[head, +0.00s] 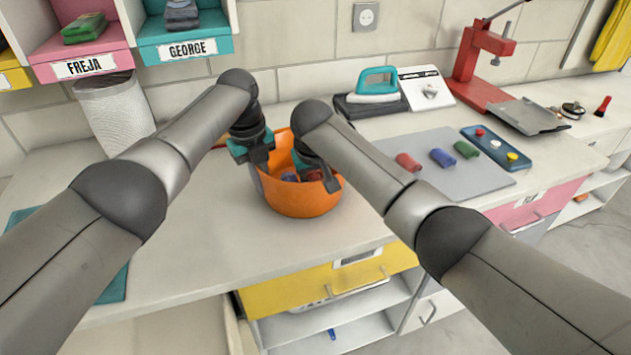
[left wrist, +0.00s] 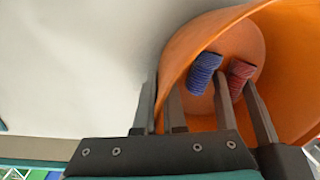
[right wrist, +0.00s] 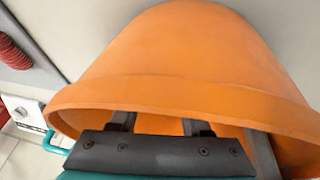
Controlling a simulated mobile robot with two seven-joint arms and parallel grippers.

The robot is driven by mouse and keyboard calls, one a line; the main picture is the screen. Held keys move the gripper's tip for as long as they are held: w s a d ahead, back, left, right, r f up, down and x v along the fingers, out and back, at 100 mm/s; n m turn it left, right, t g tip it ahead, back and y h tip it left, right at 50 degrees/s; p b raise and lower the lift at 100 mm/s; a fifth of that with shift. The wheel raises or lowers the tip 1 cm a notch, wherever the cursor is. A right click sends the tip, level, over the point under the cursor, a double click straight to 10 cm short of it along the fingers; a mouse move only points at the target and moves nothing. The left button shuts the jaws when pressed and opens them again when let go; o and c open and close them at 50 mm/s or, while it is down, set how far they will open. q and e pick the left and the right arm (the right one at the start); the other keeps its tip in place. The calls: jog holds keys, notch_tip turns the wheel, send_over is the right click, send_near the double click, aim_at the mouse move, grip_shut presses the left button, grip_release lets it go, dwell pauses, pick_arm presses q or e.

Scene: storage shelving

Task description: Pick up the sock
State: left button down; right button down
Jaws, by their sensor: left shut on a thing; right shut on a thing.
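An orange bowl (head: 302,203) stands on the counter, and its inside shows in the left wrist view (left wrist: 290,50). A rolled blue sock (left wrist: 204,74) and a rolled red sock (left wrist: 238,80) lie in it. My left gripper (head: 257,163) is shut on the bowl's left rim. My right gripper (head: 326,178) is at the right rim, shut on the bowl; the wall hides most of its fingertips in the right wrist view. Rolled red (head: 408,162), blue (head: 443,157) and green (head: 466,149) socks lie apart from the grippers on a grey mat (head: 440,179).
A blue tray (head: 515,158) with small items lies on the mat's right. A teal iron (head: 375,84), a red press (head: 478,65) and a white bin (head: 115,115) stand behind. Labelled cubbies (head: 85,65) hang above left.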

pick_arm(q)
jog(key=shift+s+a+f, duration=0.1)
jog(key=shift+a+f, duration=0.1)
pick_arm(e)
notch_tip(320, 180, up, 10)
dwell(0.3)
pick_arm(q)
jog(key=c, duration=0.9)
grip_release()
jog(key=shift+d+r, duration=0.15)
